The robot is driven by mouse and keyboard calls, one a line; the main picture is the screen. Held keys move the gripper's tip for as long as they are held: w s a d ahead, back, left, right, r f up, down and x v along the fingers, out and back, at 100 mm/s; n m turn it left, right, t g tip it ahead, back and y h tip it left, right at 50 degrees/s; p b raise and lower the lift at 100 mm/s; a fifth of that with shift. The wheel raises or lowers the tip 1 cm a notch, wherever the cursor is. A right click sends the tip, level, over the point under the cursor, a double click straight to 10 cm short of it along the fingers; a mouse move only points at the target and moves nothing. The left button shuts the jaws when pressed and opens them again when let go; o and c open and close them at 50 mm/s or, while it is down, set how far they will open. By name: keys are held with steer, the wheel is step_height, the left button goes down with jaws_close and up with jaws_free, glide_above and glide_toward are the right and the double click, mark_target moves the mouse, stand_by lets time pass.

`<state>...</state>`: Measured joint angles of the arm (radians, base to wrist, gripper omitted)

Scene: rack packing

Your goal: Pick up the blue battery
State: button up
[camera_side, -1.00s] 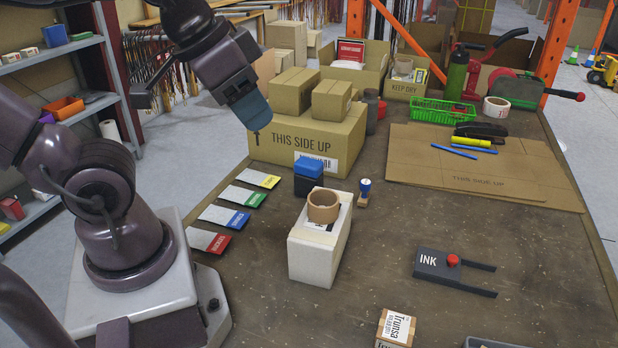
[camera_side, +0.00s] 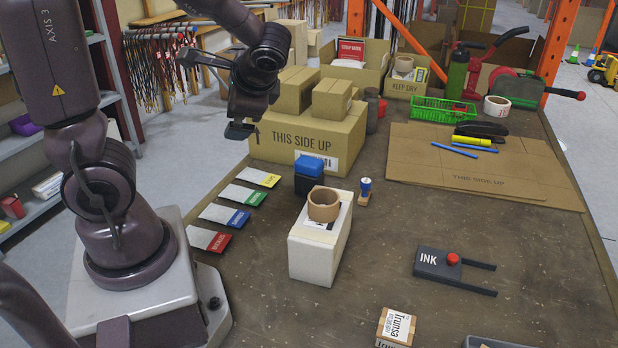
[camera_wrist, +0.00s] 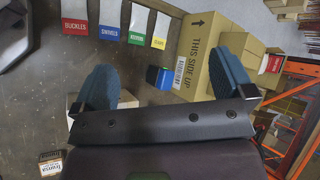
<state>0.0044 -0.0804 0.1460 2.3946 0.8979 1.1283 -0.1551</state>
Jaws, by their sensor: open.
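A block with a blue top and a dark body (camera_side: 308,178), which looks like the blue battery, stands upright on the brown table, left of centre, just behind a white box. In the wrist view the battery (camera_wrist: 158,77) shows between my two blue fingers, beyond their tips. My gripper (camera_side: 240,130) hangs in the air up and left of it, in front of the large carton. The wrist view shows my gripper (camera_wrist: 165,78) open and empty, with a wide gap between the fingers. Nothing touches the battery that I can see.
A white box (camera_side: 317,262) carrying a tape roll (camera_side: 323,205) stands in front of the battery. A large carton (camera_side: 290,142) stands behind, and a small stamp (camera_side: 365,190) to the right. Colour-labelled cards (camera_side: 224,216) lie left.

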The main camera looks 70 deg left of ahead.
steer(key=w+a+f+m+y, duration=0.2)
steer(key=w+a+m+y, duration=0.25)
steer(key=a+y, duration=0.25)
steer(key=m+t+h, duration=0.4)
steer(key=m+t, duration=1.2)
steer(key=m, duration=0.5)
glide_above(304, 181)
step_height(304, 181, down, 17)
steer(key=f, duration=0.7)
steer(key=shift+s+d, duration=0.2)
steer(key=shift+d, duration=0.05)
steer(key=shift+x, duration=1.15)
steer(key=shift+w+a, duration=0.2)
steer(key=shift+w, duration=0.1)
